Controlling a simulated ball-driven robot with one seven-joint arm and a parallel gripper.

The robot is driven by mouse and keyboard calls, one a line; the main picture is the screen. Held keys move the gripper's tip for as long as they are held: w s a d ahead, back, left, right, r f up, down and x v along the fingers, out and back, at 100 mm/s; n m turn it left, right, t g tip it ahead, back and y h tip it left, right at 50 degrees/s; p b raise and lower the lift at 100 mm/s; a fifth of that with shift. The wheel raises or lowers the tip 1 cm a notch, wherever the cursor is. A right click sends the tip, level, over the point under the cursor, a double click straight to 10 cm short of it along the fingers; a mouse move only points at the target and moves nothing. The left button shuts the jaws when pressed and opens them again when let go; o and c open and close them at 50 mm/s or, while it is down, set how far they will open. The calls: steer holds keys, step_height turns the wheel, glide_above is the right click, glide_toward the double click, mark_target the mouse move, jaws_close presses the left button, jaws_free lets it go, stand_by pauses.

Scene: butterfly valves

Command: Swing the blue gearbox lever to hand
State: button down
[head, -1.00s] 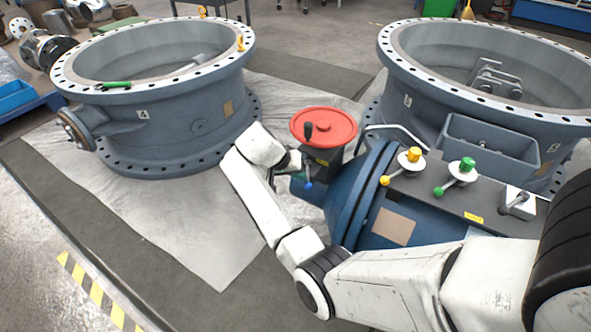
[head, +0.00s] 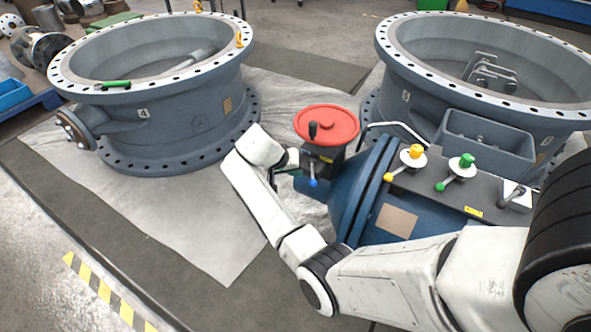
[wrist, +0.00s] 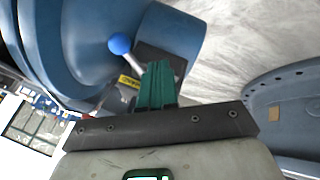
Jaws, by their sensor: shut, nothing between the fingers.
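The blue gearbox lever is a short metal rod with a blue ball knob (head: 313,183). It hangs downward on the dark gearbox (head: 325,158) beneath a red handwheel (head: 326,124). In the wrist view the blue knob (wrist: 119,43) stands up left of my gripper (wrist: 157,72), its rod running down toward the fingers. My gripper's green fingers are shut and empty beside the rod. Whether they touch it I cannot tell. In the head view my wrist is just left of the lever and the fingers are mostly hidden.
A yellow-knobbed lever (head: 412,156) and a green-knobbed lever (head: 460,170) stand on the grey top to the right. Large flanged valve bodies stand at left (head: 180,115) and right (head: 430,100). Floor sheeting at left is clear.

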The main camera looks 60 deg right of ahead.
steer(key=w+p+v, duration=0.1)
steer(key=p+v, duration=0.2)
steer(key=v, duration=0.7)
steer(key=shift+a+r, duration=0.15)
steer(key=shift+r, duration=0.05)
steer(key=shift+w, duration=0.15)
steer(key=s+a+f+n+t+y, duration=0.3)
steer(key=s+a+f+n, duration=0.45)
steer(key=s+a, duration=0.4)
steer(key=s+a+n+y, duration=0.3)
steer(key=s+a+n, duration=0.2)
steer(key=s+a, duration=0.6)
step_height(320, 180, up, 20)
steer(key=p, duration=2)
steer(key=shift+a+r+t+p, duration=0.15)
steer(key=shift+r+t+p, duration=0.15)
steer(key=shift+p, duration=0.1)
